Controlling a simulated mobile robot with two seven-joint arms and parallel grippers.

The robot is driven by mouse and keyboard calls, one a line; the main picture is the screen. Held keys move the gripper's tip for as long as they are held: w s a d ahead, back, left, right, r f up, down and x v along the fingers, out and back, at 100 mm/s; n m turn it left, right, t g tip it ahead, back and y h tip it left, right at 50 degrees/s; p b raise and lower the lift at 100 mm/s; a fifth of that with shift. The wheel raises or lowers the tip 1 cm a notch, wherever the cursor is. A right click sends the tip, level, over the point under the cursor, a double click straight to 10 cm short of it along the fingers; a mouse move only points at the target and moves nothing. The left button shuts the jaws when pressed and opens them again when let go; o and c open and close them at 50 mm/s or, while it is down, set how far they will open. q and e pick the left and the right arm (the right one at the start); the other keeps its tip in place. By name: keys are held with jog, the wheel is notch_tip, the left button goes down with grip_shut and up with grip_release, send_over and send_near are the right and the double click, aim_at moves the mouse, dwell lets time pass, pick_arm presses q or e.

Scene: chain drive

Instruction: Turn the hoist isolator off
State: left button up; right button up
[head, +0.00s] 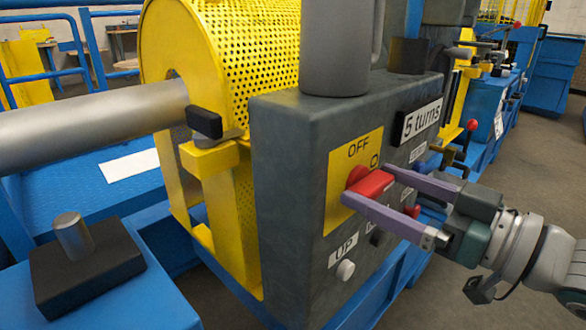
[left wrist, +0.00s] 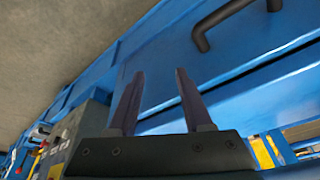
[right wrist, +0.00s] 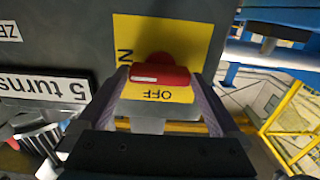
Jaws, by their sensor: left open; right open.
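The hoist isolator is a red handle (head: 371,184) on a yellow plate (head: 340,180) on the front of a dark grey box (head: 290,200). OFF is lettered at the plate's top; part of ON shows at its right. The handle lies sideways, towards the ON side. My right gripper (right wrist: 160,76) is open with its purple fingers either side of the handle, one near each end in the right wrist view. Whether they touch it I cannot tell. My left gripper (left wrist: 160,75) is open and empty, in front of blue metalwork, and outside the head view.
A "5 turns" label (head: 421,120) and a blue knob (head: 420,167) sit right of the isolator. A pale button (head: 345,271) is below, by the UP label (head: 343,250). A yellow perforated guard (head: 235,45) and a thick shaft (head: 90,125) stand left.

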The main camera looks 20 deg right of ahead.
jog(key=shift+c, duration=0.2)
jog(key=c, duration=1)
